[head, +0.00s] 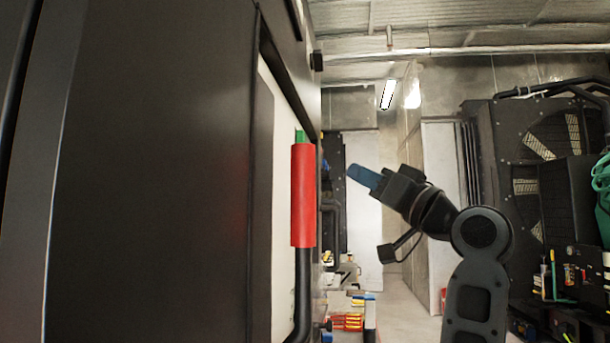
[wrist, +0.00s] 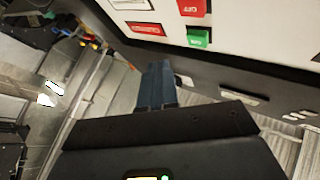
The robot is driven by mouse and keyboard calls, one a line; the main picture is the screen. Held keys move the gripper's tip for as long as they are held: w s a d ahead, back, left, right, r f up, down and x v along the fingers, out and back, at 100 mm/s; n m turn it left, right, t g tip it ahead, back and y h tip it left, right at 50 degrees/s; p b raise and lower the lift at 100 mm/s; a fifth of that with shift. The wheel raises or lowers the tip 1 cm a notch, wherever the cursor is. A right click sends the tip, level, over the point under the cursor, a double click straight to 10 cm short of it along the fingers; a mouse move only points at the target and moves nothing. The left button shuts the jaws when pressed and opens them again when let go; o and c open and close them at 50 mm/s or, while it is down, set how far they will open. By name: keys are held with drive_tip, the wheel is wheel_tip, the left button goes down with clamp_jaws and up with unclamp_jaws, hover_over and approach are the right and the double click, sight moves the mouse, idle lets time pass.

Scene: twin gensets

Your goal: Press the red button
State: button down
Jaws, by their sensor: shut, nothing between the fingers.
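A red button (wrist: 193,7) with white lettering is on a pale panel (wrist: 245,28) at the top of the wrist view, partly cut off by the frame's edge. A green button (wrist: 198,38) sits just below it there. In the head view a red part (head: 303,195) shows edge-on at the panel's side, with a green bit (head: 300,137) above it; I cannot tell if this is the same button. My gripper (head: 362,177) is shut and empty, pointing left toward the panel and apart from it. Its blue fingers (wrist: 157,85) show below and left of the buttons in the wrist view.
A large dark cabinet (head: 150,170) fills the left of the head view. A black bar (head: 301,290) runs below the red part. Machinery with a fan (head: 560,140) stands at the right. Open floor (head: 400,310) lies between, with shelved items further back.

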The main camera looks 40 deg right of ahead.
drive_tip(key=shift+w+a, duration=0.9)
drive_tip(key=shift+w, duration=0.25)
drive_tip(key=shift+w+a, duration=0.9)
drive_tip(key=shift+w, duration=0.2)
drive_tip(key=shift+w, duration=0.1)
idle(0.3)
drive_tip(key=shift+w+a, duration=0.25)
drive_tip(key=shift+w+a, duration=0.3)
drive_tip(key=shift+w, duration=0.1)
idle(1.0)
drive_tip(key=shift+s+d, duration=0.55)
drive_tip(key=shift+s, duration=0.15)
drive_tip(key=shift+s+d, duration=0.1)
drive_tip(key=shift+s+d, duration=0.75)
drive_tip(key=shift+s, duration=0.2)
drive_tip(key=shift+s+d, duration=0.7)
drive_tip(key=shift+s, duration=0.25)
